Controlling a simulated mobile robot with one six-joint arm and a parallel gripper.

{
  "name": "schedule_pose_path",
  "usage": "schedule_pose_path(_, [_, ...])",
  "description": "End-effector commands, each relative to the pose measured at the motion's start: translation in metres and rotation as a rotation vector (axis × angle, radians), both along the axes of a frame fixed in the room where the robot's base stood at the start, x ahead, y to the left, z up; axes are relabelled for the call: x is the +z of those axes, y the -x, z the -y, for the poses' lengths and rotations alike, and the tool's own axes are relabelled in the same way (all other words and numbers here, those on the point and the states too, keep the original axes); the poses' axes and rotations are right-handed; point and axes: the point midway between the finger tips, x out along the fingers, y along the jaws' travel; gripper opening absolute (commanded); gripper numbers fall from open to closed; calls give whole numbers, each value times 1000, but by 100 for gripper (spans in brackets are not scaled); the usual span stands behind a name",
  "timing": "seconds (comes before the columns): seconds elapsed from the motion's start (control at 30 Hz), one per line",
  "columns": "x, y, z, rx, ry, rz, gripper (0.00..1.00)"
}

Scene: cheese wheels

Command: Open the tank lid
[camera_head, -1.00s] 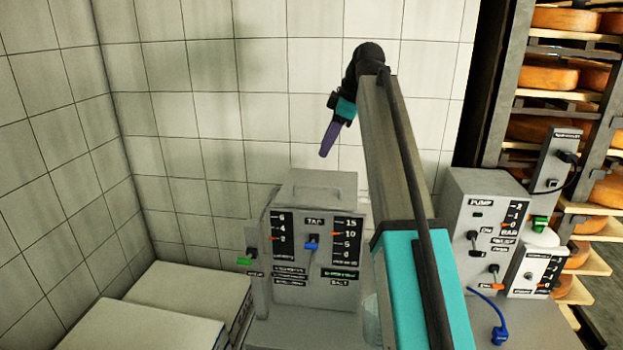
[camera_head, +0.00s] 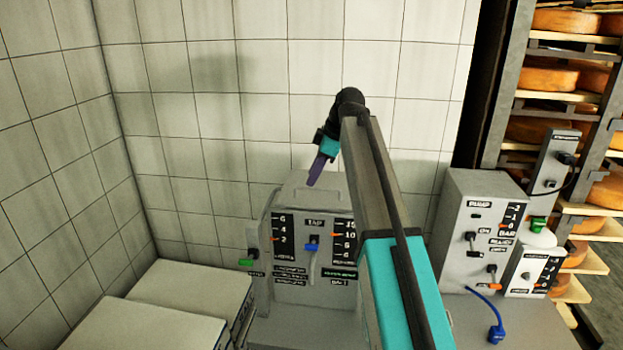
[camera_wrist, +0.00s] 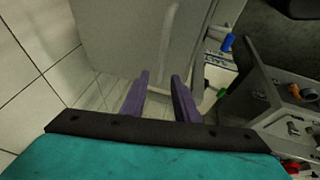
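The tank (camera_head: 283,225) is a grey box with a tap and gauges on its front, standing against the tiled wall. Its lid (camera_head: 300,190) is the flat top, with a raised handle bar, and it looks closed. In the wrist view the lid (camera_wrist: 125,45) fills the upper middle, with the pale handle (camera_wrist: 170,50) running across it. My gripper (camera_head: 315,180) is just above the lid near the handle, pointing down. In the wrist view my gripper's purple fingers (camera_wrist: 160,85) are apart with nothing between them. Whether the fingertips touch the lid cannot be told.
Two pale boxes (camera_head: 190,290) stand at the lower left. A grey pump unit (camera_head: 475,225) with levers stands to the right, with a blue plug (camera_head: 497,334) in front. Cheese wheels (camera_head: 560,77) fill a rack at the far right. The wall above the tank is clear.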

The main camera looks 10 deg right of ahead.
Motion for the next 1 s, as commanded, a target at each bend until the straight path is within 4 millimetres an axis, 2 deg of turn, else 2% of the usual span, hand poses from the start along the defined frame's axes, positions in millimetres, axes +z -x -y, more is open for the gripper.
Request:
schedule_pose_path(0.3, [-27,-8,-9,0,-1,-2,28])
schedule_pose_path(0.7, [-31,-10,-9,-1,0,0,28])
schedule_pose_path(0.73, [-31,-10,-9,-1,0,0,26])
schedule_pose_path(0.9, [-31,-10,-9,-2,-1,-1,0])
schedule_pose_path(1.0, [-31,-10,-9,-2,0,-1,0])
